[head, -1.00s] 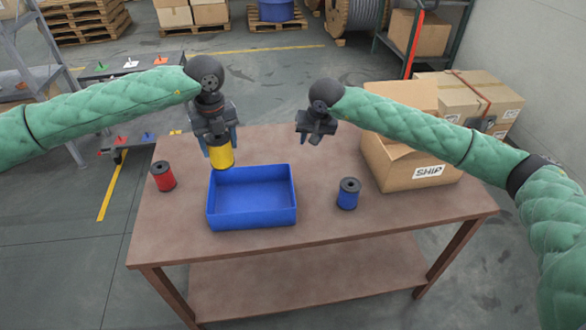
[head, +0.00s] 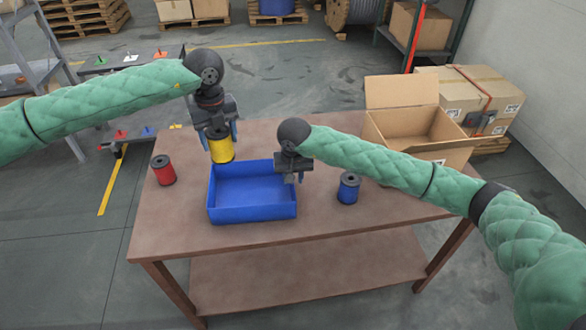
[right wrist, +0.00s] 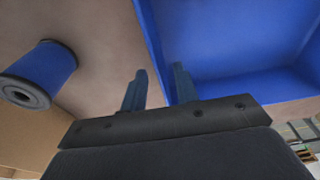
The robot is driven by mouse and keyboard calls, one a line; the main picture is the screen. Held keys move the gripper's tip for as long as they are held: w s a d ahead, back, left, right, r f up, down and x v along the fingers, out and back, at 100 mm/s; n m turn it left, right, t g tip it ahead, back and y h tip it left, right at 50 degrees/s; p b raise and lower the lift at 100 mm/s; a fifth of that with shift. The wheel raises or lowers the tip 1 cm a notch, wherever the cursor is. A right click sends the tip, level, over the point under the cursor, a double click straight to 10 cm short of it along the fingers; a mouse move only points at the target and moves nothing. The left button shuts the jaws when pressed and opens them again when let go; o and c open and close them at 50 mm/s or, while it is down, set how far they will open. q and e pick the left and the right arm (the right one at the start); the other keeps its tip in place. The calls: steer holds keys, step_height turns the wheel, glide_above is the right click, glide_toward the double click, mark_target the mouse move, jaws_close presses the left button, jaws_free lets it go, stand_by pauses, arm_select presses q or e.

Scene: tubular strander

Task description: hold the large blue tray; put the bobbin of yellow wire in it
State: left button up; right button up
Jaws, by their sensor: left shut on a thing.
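The large blue tray (head: 252,213) lies on the brown table; its right wall also shows in the right wrist view (right wrist: 215,40). My left gripper (head: 220,140) is shut on the bobbin of yellow wire (head: 221,151) and holds it upright near the tray's back left corner, above the table. My right gripper (head: 291,179) is at the tray's right wall. In the right wrist view its fingers (right wrist: 159,85) are apart, one on each side of the wall line, with a gap on the outer side.
A red bobbin (head: 163,171) stands left of the tray and a blue bobbin (head: 348,188) right of it. An open cardboard box (head: 402,92) is at the table's back right. The table front (head: 300,233) is clear.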

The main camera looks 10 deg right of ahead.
steer(key=shift+w+f, duration=0.2)
steer(key=shift+f, duration=1)
steer(key=shift+w+f, duration=0.15)
steer(key=shift+f, duration=1.05)
jaws_close()
arm_select(q)
glide_above(234, 200)
step_height(234, 200, down, 10)
steer(key=shift+r, duration=0.2)
steer(key=shift+f, duration=0.15)
stand_by(1.3)
steer(key=shift+f, duration=4.45)
